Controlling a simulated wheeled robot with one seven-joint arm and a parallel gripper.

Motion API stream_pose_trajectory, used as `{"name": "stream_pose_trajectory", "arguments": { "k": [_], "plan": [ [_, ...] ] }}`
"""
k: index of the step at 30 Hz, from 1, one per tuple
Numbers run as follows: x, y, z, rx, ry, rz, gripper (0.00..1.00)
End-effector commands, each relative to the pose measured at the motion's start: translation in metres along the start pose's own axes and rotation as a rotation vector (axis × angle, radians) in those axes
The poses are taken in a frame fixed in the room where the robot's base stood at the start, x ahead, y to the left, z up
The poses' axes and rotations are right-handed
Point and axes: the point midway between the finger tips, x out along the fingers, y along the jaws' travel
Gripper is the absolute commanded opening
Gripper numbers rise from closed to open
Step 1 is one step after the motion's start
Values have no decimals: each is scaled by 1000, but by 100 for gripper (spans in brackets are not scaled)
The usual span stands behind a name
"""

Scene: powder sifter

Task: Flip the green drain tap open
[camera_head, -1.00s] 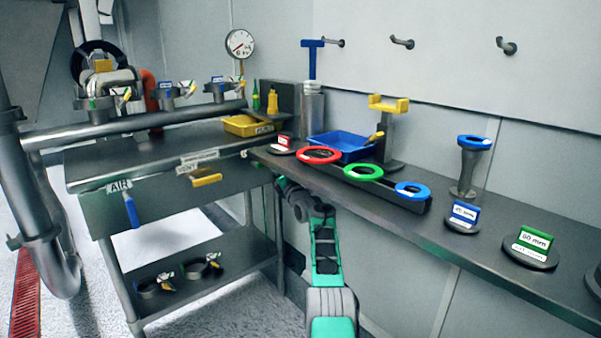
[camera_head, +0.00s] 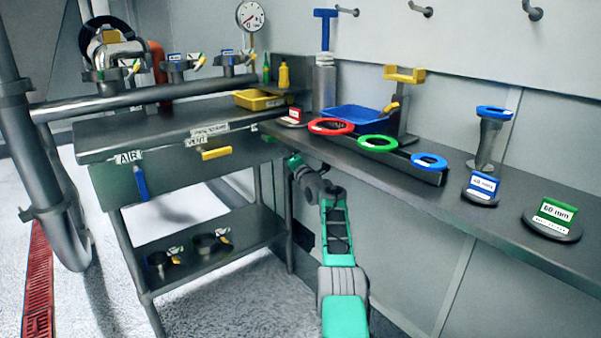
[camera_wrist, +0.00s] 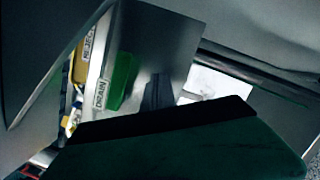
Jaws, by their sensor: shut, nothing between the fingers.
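The green drain tap (camera_wrist: 122,80) shows in the wrist view as a green lever on a grey panel, beside a white label reading DRAIN (camera_wrist: 101,95). The dark fingers of my gripper (camera_wrist: 156,90) are shut and empty, just right of the green lever in the picture. I cannot tell whether they touch it. The dark green and black body below the fingers hides part of the panel. In the head view my arm reaches to the bench's right end; the drain tap and my fingertips are hidden there.
The bench front carries a blue AIR tap (camera_head: 140,183) and a yellow VENT tap (camera_head: 216,153). A wall shelf (camera_head: 400,178) with red, green and blue rings runs right, above my arm. A lower bench shelf (camera_head: 200,258) holds clamps. Floor is clear in front.

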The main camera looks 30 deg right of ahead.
Motion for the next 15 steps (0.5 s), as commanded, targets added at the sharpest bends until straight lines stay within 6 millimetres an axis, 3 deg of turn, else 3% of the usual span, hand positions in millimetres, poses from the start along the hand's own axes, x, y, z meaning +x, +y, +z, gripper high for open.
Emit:
{"name": "stream_pose_trajectory", "arguments": {
  "k": [1,15],
  "plan": [
    [-2,-12,-9,-1,1,3,0],
    [-38,-11,2,0,1,0,0]
  ]
}}
